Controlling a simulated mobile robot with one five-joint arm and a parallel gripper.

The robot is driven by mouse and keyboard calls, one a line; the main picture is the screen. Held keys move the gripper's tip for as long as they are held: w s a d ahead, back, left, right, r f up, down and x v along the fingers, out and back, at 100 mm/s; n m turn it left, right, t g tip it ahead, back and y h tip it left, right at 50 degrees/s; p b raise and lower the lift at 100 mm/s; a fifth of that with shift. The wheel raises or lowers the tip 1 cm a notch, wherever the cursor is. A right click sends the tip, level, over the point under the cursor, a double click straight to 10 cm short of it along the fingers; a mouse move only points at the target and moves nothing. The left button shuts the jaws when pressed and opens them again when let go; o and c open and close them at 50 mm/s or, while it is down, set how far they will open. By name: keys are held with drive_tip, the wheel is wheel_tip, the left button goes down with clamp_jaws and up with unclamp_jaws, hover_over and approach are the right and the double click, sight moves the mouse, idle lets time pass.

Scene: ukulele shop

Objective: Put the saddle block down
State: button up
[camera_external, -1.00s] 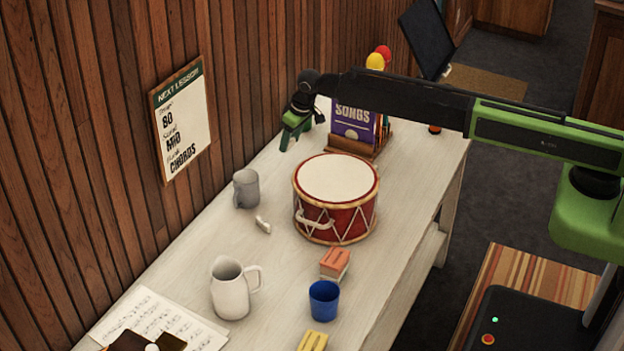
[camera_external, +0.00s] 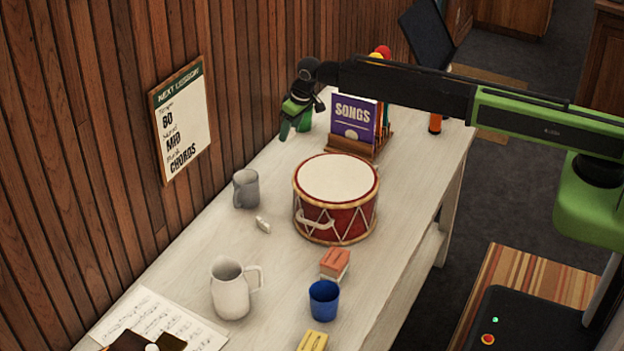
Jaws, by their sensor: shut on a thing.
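My gripper (camera_external: 294,128), with green fingers pointing down, is at the far left side of the table near the wood wall, left of the purple songbook. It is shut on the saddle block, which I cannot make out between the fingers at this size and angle. I cannot tell how high the fingertips are above the table. The pale wooden table (camera_external: 400,215) runs from front left to back right. A small whitish piece (camera_external: 263,225) lies on it, left of the red drum and apart from my gripper.
The red drum (camera_external: 337,215) stands mid-table. The songbook (camera_external: 353,122) stands in a wooden rack right of my gripper. A grey mug (camera_external: 246,189), white pitcher (camera_external: 231,290), blue cup (camera_external: 324,300) and orange-topped block (camera_external: 335,263) stand nearer. Bare tabletop lies between the grey mug and my gripper.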

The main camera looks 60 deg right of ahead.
idle(0.3)
drive_tip(key=s+a+n, duration=0.1)
drive_tip(key=s+a, duration=0.3)
drive_tip(key=a, duration=0.7)
drive_tip(key=s+a+n, duration=0.2)
drive_tip(key=s+a, duration=0.2)
drive_tip(key=a, duration=0.6)
drive_tip(key=n+y, duration=0.2)
drive_tip(key=n, duration=0.1)
hover_over(284, 266)
drive_tip(key=s, duration=0.1)
wheel_tip(284, 266, down, 10)
drive_tip(key=b, duration=1)
drive_tip(key=shift+d+f, duration=0.1)
drive_tip(key=shift+d, duration=0.05)
drive_tip(key=shift+r, duration=0.25)
drive_tip(key=shift+f, duration=0.2)
drive_tip(key=o, duration=1.3)
drive_tip(key=shift+r, duration=0.1)
